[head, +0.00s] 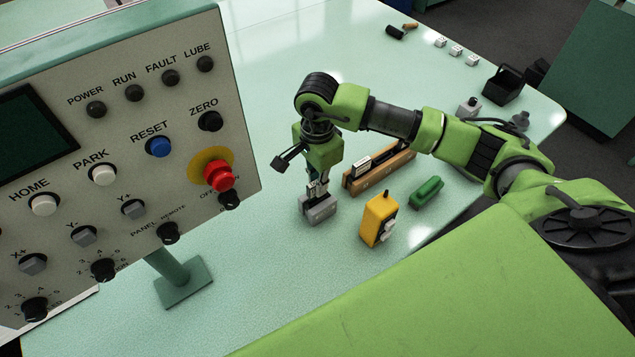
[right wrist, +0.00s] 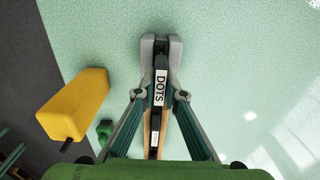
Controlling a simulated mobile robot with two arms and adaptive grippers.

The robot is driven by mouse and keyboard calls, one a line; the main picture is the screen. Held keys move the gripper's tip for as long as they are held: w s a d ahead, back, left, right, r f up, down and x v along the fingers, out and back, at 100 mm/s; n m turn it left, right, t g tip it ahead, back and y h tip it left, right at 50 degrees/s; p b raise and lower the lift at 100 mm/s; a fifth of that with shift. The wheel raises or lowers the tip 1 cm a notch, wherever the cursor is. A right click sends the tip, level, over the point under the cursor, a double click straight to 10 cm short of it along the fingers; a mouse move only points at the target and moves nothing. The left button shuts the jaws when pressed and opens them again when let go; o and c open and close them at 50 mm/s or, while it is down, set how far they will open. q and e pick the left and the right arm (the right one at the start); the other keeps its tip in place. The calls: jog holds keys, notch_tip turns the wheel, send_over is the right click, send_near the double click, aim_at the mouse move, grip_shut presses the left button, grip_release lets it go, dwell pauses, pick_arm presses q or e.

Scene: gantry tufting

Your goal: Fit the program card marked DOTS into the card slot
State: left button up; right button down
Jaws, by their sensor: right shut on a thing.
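My right gripper (head: 317,188) points down over the table and is shut on the DOTS card (right wrist: 160,88). The card's black edge and white DOTS label face the right wrist view, between the two fingers. A small grey block with a dark gap (head: 319,210), which looks like the card slot, is directly below the fingertips. It also shows at the top in the right wrist view (right wrist: 147,50). The card's lower end is hidden, so I cannot tell whether it is in the gap. My left gripper is out of view.
A wooden rack (head: 388,173) holding another card with a white label (right wrist: 153,140) stands behind the gripper. A yellow device (head: 377,218) and a green object (head: 427,192) lie to its right. A control panel (head: 130,130) fills the left. Table front is clear.

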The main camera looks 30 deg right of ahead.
dwell(0.4)
jog(key=shift+b, duration=0.4)
dwell(0.9)
jog(key=shift+f+b, duration=1.45)
jog(key=shift+b, duration=0.4)
jog(key=c, duration=2)
grip_release()
notch_tip(320, 180, up, 12)
jog(key=shift+r, duration=0.1)
